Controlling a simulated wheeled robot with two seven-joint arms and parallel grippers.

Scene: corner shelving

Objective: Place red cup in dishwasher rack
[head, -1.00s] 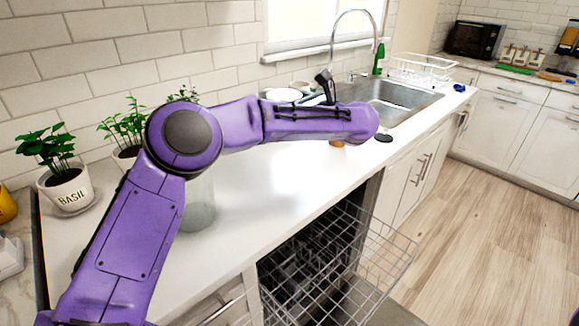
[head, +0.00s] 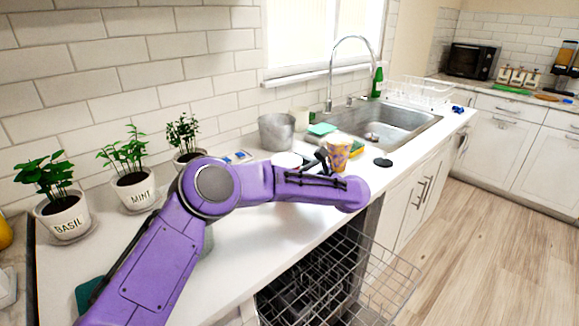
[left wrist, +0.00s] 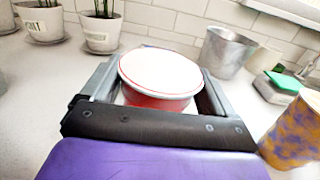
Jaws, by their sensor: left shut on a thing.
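The red cup (left wrist: 155,98) has a white top with a thin red rim line. My left gripper (left wrist: 160,72) is shut on it, one finger on each side, in the left wrist view. In the head view its white top (head: 287,160) shows just left of my left gripper (head: 312,160), over the counter; the arm hides its lower part, and I cannot tell whether it touches the counter. The dishwasher rack (head: 385,262) is pulled out below the counter's front edge, right of my forearm; part of it is hidden. My right gripper is not in view.
A patterned orange cup (head: 339,153) stands close right of the gripper. A metal bucket (head: 276,132) and a green sponge (head: 321,129) are behind, with the sink (head: 385,125) beyond. Potted herbs line the wall at left, including the mint pot (head: 136,190).

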